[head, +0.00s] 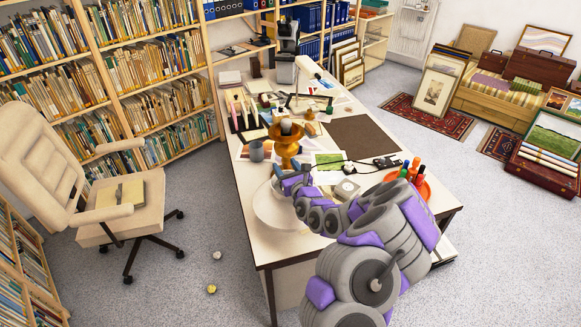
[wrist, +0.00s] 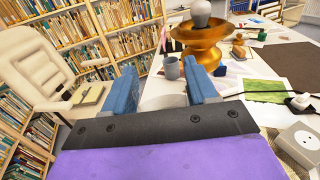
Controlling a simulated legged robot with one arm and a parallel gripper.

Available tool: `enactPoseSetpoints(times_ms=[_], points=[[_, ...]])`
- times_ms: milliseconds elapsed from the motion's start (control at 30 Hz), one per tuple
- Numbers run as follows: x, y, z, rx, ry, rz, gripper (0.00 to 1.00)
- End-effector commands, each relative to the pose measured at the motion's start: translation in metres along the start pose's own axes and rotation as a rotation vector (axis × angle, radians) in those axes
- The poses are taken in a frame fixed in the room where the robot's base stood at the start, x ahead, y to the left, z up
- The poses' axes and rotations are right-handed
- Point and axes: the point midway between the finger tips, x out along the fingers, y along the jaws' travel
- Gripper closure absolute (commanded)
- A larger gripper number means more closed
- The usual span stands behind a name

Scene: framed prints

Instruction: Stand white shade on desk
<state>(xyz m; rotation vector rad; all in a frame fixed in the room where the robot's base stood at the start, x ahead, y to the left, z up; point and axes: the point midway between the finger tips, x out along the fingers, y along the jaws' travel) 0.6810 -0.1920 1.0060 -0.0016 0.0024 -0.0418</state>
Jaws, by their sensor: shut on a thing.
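The white shade (head: 272,212) is a wide, pale, round piece at the desk's near left edge in the head view, partly hidden by my arm. My gripper (head: 290,172) is at its upper rim, with its blue fingers pointing toward the far end of the desk. In the wrist view my gripper (wrist: 163,88) has a pale part of the shade (wrist: 165,101) between its fingers, and it is shut on it. I cannot tell whether the shade touches the desk (head: 262,250). A brass lamp base (head: 286,150) with a bare bulb stands upright just beyond the fingers.
A grey mug (head: 257,151) stands left of the lamp base. A green picture (head: 328,160), a white boxy device (head: 346,190) and an orange holder (head: 424,189) lie to the right. A dark mat (head: 360,137) is farther back. A cream chair (head: 110,190) stands left of the desk.

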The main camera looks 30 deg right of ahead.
Motion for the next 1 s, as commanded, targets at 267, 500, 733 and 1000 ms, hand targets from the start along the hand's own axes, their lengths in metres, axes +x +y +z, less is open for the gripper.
enactPoseSetpoints(times_ms=[267, 500, 733, 1000], points=[[0.0, -0.001, -0.037, 0.001, -0.001, 0.0, 1.0], [0.0, -0.001, -0.067, 0.0, 0.0, 0.001, 1.0], [0.0, -0.001, -0.073, 0.001, -0.004, 0.0, 1.0], [0.0, -0.001, -0.074, 0.001, -0.004, 0.001, 0.36]])
